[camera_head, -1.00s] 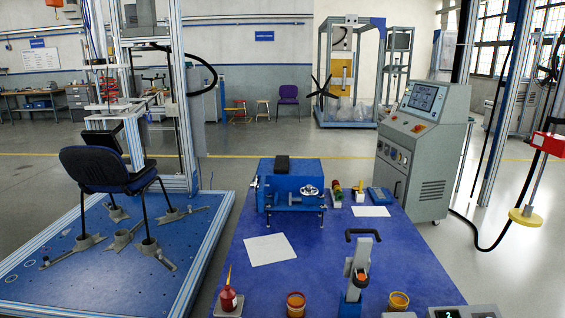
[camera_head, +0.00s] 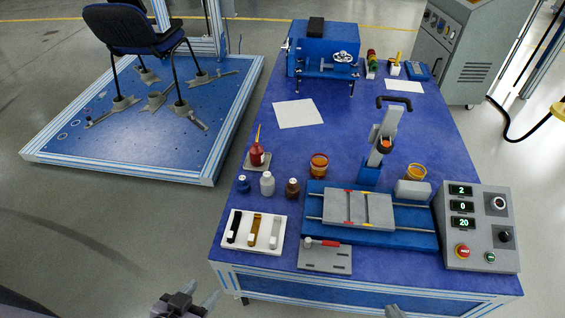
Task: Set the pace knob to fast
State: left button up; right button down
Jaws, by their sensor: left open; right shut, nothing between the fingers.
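A grey control box (camera_head: 480,258) stands at the right front of the blue table. It has two dark knobs on its right side, an upper knob (camera_head: 498,202) in a light ring and a lower knob (camera_head: 505,236). Their labels are too small to read, so I cannot tell which one is the pace knob or where it points. My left gripper (camera_head: 202,296) is open and empty at the bottom edge, in front of the table. Only the tip of my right gripper (camera_head: 395,312) shows at the bottom edge, shut and empty, left of the control box.
The table's front edge (camera_head: 350,285) lies between grippers and box.

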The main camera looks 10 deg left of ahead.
aim_at(507, 235)
jog(key=z, duration=1.4)
jog(key=i+l, duration=0.25)
jog(key=i+l+u, duration=0.15)
jog(key=l, duration=0.25)
jog(key=i+l, duration=0.3)
jog(key=i+l+u, duration=0.15)
jog(key=l, duration=0.25)
jog(key=i+l, duration=0.3)
jog(key=i+l+u, duration=0.1)
jog(key=l, duration=0.35)
jog(key=i+l+u, duration=0.1)
jog(key=i+l, duration=0.2)
jog(key=k+l, duration=0.05)
